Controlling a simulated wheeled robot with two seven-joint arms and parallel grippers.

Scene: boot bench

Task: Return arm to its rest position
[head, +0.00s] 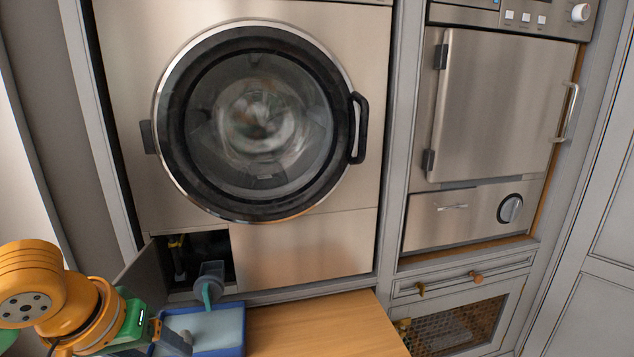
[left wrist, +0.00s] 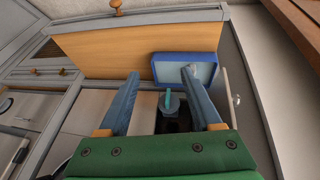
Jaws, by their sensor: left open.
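My left gripper (head: 165,342) is at the lower left of the head view, over the left part of the blue tray. In the left wrist view, its two blue-grey fingers (left wrist: 160,80) are spread apart with nothing gripped. A grey round cap with a teal handle (head: 210,287) sits at the open hatch low on the washing machine. The cap also shows between and beyond the fingers in the left wrist view (left wrist: 170,103), apart from them. My right gripper is not in view.
The blue tray (head: 240,350) lies on a wooden surface (head: 320,325) below the hatch (head: 212,246). The small hatch door (head: 142,277) stands open beside my arm. The washing machine's round door (head: 258,120) is shut. A steel oven-like unit (head: 495,110) is at right.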

